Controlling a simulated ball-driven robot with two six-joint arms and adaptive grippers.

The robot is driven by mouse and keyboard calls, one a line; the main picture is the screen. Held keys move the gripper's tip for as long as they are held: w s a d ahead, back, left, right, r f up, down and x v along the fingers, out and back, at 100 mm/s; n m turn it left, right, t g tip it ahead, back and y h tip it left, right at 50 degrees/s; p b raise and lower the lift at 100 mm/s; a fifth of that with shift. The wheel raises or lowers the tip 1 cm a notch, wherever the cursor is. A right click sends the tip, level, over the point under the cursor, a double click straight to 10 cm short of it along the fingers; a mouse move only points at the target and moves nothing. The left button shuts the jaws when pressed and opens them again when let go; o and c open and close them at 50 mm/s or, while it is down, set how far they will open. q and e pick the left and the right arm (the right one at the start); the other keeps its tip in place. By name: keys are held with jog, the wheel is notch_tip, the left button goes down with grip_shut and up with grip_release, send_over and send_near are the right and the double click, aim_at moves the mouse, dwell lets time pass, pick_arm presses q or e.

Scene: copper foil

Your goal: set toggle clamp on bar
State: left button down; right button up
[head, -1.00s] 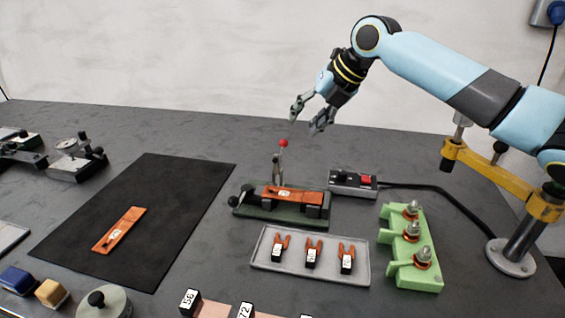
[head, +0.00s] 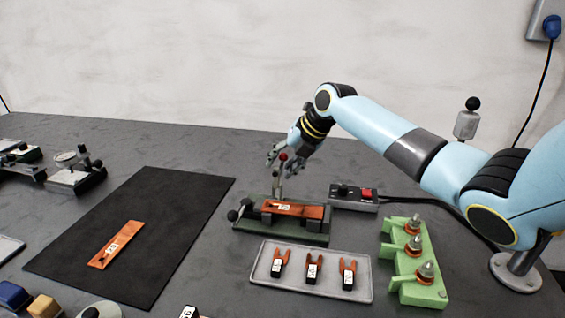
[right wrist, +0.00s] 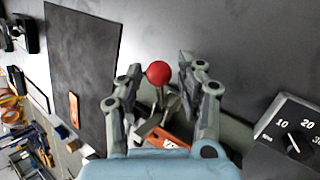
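The toggle clamp (head: 279,182) stands upright at the back of a dark green fixture (head: 322,238), with a red ball on its lever. A copper bar (head: 293,208) with a white label lies across the fixture's black blocks. My right gripper (head: 279,160) is open at the red ball. In the right wrist view the red ball (right wrist: 158,73) sits between the two spread fingers (right wrist: 160,80), with a visible gap on each side. Part of the bar (right wrist: 168,142) shows below the clamp there. My left gripper is not in view.
A grey tray (head: 262,281) with several orange-and-black pieces lies in front of the fixture. A green stand (head: 428,260) with studs is at right. A control box (head: 345,204) with a cable sits beside the fixture. A black mat (head: 165,215) bears another copper strip (head: 116,244).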

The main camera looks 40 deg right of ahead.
grip_shut()
